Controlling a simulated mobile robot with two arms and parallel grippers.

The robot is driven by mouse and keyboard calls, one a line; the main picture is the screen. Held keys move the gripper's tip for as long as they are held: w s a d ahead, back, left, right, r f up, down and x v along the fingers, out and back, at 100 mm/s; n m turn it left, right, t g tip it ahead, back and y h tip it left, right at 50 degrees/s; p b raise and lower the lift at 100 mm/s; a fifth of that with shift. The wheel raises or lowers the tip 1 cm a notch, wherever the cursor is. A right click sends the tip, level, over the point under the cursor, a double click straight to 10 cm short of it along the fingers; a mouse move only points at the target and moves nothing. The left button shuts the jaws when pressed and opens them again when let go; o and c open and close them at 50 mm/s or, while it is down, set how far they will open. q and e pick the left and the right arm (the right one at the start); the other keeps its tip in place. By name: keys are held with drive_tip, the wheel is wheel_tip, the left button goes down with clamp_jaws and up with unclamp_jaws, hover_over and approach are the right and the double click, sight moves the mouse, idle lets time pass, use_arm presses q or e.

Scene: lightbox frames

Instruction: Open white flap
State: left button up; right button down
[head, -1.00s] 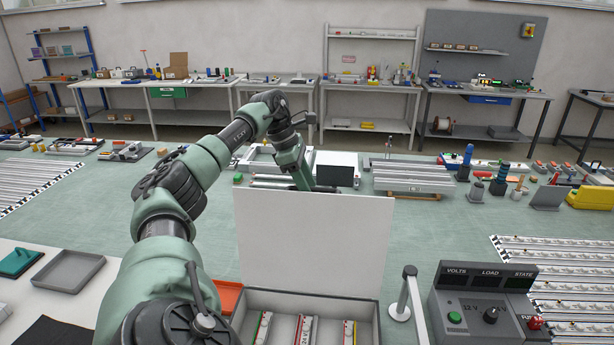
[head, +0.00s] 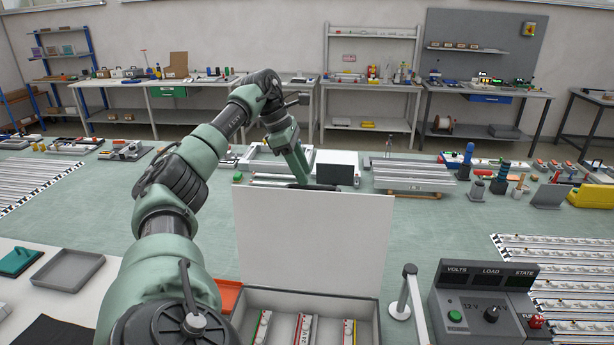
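The white flap (head: 312,240) stands upright, close to vertical, at the far side of a grey box (head: 255,297). The box is open at the top and holds a few narrow packs with red, yellow and green edges (head: 303,330). My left arm reaches over from the left to the flap's far side. My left gripper (head: 318,187) shows only as a dark strip at the flap's top edge. Its fingers are hidden behind the flap, so I cannot tell whether they are open or shut. My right gripper is not in view.
A grey control box (head: 485,300) with dials and a white post (head: 408,290) stand right of the box. A grey tray (head: 68,270) and an orange tray (head: 229,296) lie left. Boards and parts fill the bench's far side. Green bench is bare right of the flap.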

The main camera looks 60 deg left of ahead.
use_arm(q)
drive_tip(key=v, duration=0.4)
drive_tip(key=shift+s+f, duration=0.1)
drive_tip(key=shift+s, duration=0.1)
drive_tip(key=shift+w+f, duration=0.1)
drive_tip(key=shift+w, duration=0.05)
drive_tip(key=shift+d, duration=0.1)
